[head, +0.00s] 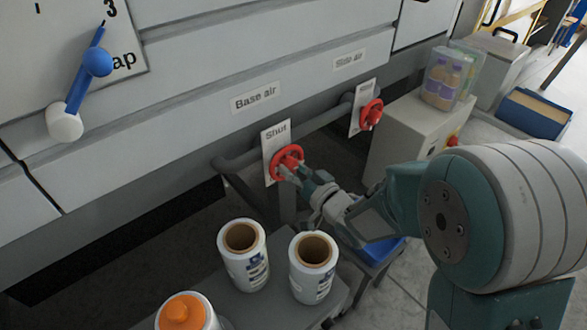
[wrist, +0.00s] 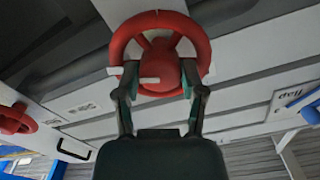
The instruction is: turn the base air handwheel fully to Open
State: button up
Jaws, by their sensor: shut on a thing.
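The base air handwheel (head: 287,161) is a red wheel on a grey pipe, under the "Base air" label (head: 255,98). A white plate (head: 275,140) behind it reads "Shut" at its top; its lower part is hidden by the wheel. My gripper (head: 290,172) reaches the wheel from the lower right. In the wrist view the red wheel (wrist: 161,22) fills the top middle, and my gripper (wrist: 160,82) has its two fingers on either side of the red hub, shut on it.
The side air handwheel (head: 371,113) is to the right on the same pipe. White rolls (head: 243,268) (head: 312,284) and an orange-capped container (head: 187,313) stand below. A blue-handled lever (head: 97,62) is at upper left. A grey cabinet (head: 415,135) stands at right.

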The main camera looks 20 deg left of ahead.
jog(key=m, duration=1.1)
jog(key=shift+w, duration=0.1)
jog(key=shift+m, duration=1.4)
jog(key=shift+f, duration=0.1)
jog(key=o, duration=1.1)
jog(key=shift+f, duration=0.1)
jog(key=shift+o, duration=0.2)
jog(key=shift+d, duration=0.1)
jog(key=v, duration=1.1)
jog(key=shift+d, duration=0.3)
